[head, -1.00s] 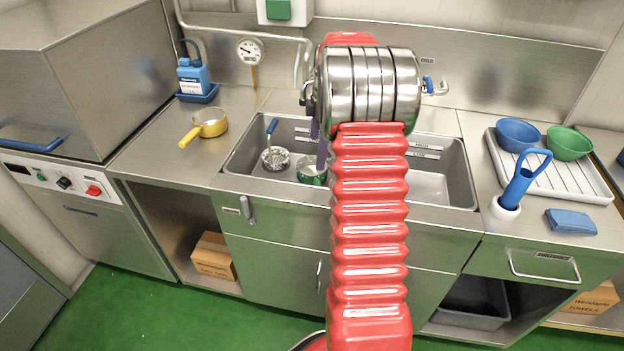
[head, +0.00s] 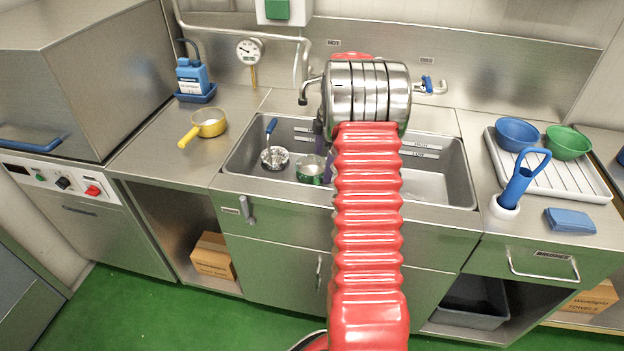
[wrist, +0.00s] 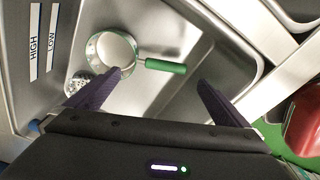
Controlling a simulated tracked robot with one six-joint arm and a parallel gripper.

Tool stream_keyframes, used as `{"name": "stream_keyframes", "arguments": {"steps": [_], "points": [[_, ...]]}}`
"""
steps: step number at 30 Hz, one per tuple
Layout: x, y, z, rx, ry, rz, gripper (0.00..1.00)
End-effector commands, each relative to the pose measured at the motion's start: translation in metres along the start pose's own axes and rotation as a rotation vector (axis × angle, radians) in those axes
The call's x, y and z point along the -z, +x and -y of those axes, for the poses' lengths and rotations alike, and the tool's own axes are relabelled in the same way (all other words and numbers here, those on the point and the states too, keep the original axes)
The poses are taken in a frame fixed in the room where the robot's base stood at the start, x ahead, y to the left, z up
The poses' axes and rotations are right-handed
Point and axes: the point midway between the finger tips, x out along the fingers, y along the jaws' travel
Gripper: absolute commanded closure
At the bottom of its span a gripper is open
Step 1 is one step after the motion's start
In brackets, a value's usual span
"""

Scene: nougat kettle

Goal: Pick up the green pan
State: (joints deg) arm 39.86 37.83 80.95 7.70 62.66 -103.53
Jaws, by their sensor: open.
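The green pan (head: 310,169) is a small steel pan with a green handle, in the left part of the sink. It also shows in the wrist view (wrist: 112,35), where its round bowl is at upper left and its green handle points right. My gripper (wrist: 158,82) is open and empty. Its two dark purple fingers are spread, with the left fingertip close to the pan's lower rim and the handle in front of the gap between them. I cannot tell whether that finger touches. In the head view my arm mostly hides the gripper.
The sink (head: 240,160) has steel walls around the pan. A blue-handled steel tool (head: 272,157) stands left of it. A yellow pan (head: 208,124) sits on the left counter.

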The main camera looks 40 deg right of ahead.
Motion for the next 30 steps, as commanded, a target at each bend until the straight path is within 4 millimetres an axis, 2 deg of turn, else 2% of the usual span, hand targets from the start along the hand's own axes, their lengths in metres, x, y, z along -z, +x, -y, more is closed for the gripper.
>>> {"name": "stream_keyframes", "arguments": {"steps": [6,10,22,30], "points": [[0.001,0.032,0.001,0.002,0.0,-0.001,0.0],[0.001,0.039,0.0,0.0,-0.001,0.0,0.0],[0.001,0.044,0.0,0.001,-0.001,0.0,0.0],[0.003,0.076,0.002,0.003,-0.002,0.0,0.0]]}}
